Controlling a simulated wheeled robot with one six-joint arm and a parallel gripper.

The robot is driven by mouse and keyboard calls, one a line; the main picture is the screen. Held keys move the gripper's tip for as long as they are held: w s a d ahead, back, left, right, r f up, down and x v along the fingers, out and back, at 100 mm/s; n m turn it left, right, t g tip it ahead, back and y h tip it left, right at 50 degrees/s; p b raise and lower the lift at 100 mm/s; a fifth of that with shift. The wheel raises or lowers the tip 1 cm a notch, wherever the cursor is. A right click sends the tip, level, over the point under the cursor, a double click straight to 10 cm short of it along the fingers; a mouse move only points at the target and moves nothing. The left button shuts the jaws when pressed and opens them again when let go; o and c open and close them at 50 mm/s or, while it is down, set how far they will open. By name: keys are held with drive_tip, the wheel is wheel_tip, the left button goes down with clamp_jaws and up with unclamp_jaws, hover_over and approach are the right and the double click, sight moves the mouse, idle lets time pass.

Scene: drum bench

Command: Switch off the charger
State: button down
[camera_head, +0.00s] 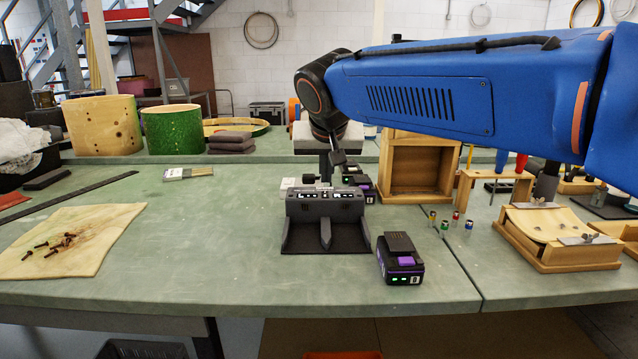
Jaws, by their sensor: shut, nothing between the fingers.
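The charger (325,207) is a dark grey dock with a sloped front panel, small white marks or lights on it, and a ribbed base. It sits on the green bench in the middle of the view. Its switch is too small to tell apart. My gripper (327,178) hangs from the blue arm, pointing down at the charger's rear top edge. It is shut and empty; whether it touches the charger I cannot tell. A black and purple battery (400,259) with green lights stands on the bench, right of and in front of the charger.
Other batteries (358,181) stand behind the charger, partly hidden. Small coloured sockets (444,226) stand to the right, near a wooden clamp jig (555,238) and a wooden box (415,167). A cloth with screws (68,240) lies at left.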

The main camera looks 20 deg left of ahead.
drive_tip(key=s+f+v, duration=0.1)
drive_tip(key=v, duration=0.9)
drive_tip(key=shift+s+d, duration=0.4)
drive_tip(key=shift+s, duration=0.15)
drive_tip(key=shift+w+r, duration=0.1)
